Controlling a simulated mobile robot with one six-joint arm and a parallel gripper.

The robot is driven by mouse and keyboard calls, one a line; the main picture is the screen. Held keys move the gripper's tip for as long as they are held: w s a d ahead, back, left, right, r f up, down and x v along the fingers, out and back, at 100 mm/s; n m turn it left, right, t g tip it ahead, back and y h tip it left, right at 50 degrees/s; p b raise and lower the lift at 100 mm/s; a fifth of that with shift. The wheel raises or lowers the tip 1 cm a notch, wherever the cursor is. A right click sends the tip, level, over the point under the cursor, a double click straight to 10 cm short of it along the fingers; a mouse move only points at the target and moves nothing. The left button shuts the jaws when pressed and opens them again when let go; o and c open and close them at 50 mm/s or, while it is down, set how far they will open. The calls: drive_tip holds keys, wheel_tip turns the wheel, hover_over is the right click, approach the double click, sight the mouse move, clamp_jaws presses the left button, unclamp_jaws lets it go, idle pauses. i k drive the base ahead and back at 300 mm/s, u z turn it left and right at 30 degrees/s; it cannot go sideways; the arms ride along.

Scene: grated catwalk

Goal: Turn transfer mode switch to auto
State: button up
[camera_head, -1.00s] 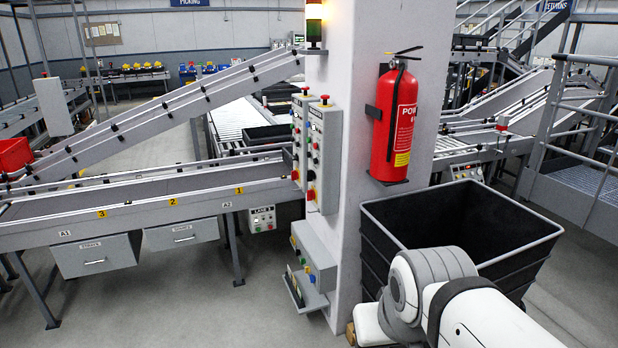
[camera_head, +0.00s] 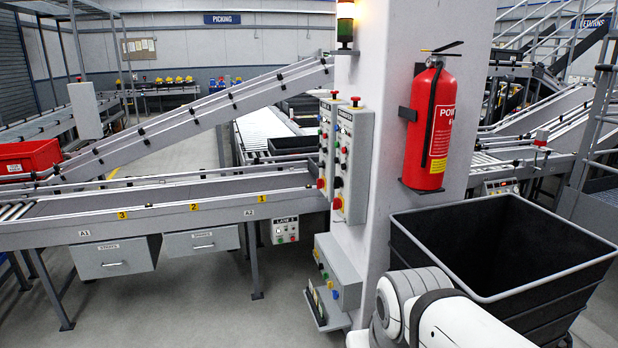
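Two grey control boxes are mounted on the column: a nearer one (camera_head: 354,165) and one just behind it (camera_head: 326,150). Both carry several buttons and knobs, with red buttons on top and red knobs low down. A lower grey box (camera_head: 338,272) with blue, green and yellow buttons sits beneath them. A small Lane 1 panel (camera_head: 285,229) hangs under the conveyor. The labels are too small to tell which switch is the transfer mode switch or how it is set. My white arm shows at the lower right; my gripper is out of view.
A black bin (camera_head: 500,250) stands right of the column (camera_head: 385,110), below a red fire extinguisher (camera_head: 428,128). A conveyor (camera_head: 165,205) with drawers beneath runs left from the column. Open grey floor (camera_head: 185,300) lies in front of it. A red crate (camera_head: 30,157) rests at far left.

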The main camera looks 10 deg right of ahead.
sight(337, 180)
drive_tip(key=u, duration=0.6)
drive_tip(key=i, duration=2.15)
drive_tip(key=z, duration=0.95)
